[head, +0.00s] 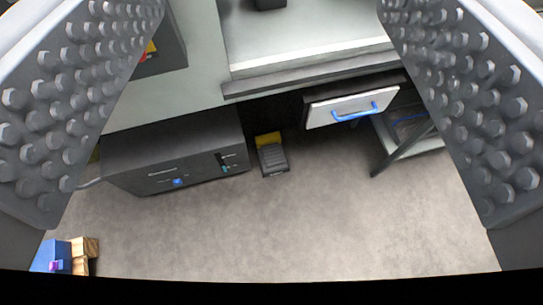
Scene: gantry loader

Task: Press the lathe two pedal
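A foot pedal (272,158) lies on the floor, dark grey and ribbed with a yellow part at its far end. It sits under the front edge of the machine bench (300,75), just right of a dark cabinet. I cannot read any label that shows which lathe it belongs to. My gripper (270,150) shows as two studded grey jaws at the left and right edges of the view. The jaws are wide apart with nothing between them, and the pedal appears in the gap, away from them.
A dark cabinet (170,155) with a side handle stands left of the pedal. A drawer (350,108) with a blue handle and a metal frame (410,135) are to the right. A blue item with wooden blocks (84,250) is at lower left. The floor (290,225) in front is clear.

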